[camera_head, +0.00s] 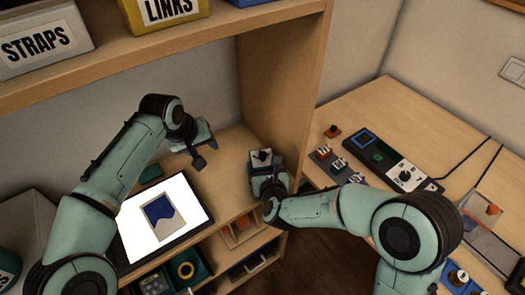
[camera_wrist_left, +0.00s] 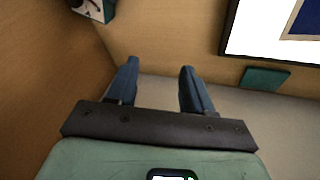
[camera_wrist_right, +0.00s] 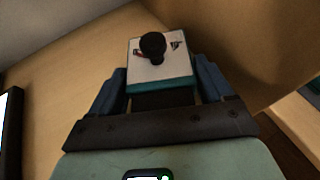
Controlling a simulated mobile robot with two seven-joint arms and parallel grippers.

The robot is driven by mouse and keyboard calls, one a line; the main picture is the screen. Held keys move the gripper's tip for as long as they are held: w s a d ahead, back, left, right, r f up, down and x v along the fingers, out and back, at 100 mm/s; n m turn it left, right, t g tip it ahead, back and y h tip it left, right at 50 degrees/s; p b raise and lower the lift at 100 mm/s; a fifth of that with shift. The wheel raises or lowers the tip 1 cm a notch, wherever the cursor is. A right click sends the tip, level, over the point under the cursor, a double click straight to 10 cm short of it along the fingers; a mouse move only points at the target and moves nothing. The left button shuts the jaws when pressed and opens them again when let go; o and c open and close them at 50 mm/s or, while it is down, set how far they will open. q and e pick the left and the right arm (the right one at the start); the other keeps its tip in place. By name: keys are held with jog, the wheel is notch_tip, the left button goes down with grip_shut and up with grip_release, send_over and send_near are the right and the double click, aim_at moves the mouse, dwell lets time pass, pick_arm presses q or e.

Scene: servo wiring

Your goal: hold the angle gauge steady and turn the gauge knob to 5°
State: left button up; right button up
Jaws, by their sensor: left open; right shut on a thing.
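The angle gauge (camera_head: 261,158) is a small box with a white face and a black knob, on the shelf board near the upright side panel. The gauge (camera_wrist_right: 158,78) fills the space between my right gripper's fingers, with its black knob (camera_wrist_right: 153,46) on top. My right gripper (camera_head: 268,183) is shut on the gauge body. The dial marks are too small to read. My left gripper (camera_head: 199,150) is open and empty, left of the gauge and apart from it. In the left wrist view, a corner of the gauge (camera_wrist_left: 96,9) shows at the upper left.
A screen (camera_head: 190,212) lies on the shelf left of the gauge, with a small teal block (camera_head: 150,174) behind it. The wooden side panel (camera_head: 285,95) rises close to the gauge. A workbench (camera_head: 400,105) with devices stands at right. Labelled bins (camera_head: 45,42) sit above.

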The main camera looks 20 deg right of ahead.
aim_at(263, 153)
pick_arm(q)
jog(key=s+d+r+m, duration=0.2)
jog(key=d+m, duration=0.2)
jog(key=d, duration=0.3)
jog(key=s+d+r+m, duration=0.2)
jog(key=d+m, duration=0.1)
jog(key=d, duration=0.4)
jog(key=x, duration=1.1)
jog(key=shift+a+f, duration=0.15)
jog(key=shift+f, duration=0.15)
jog(key=shift+m, duration=0.3)
grip_shut()
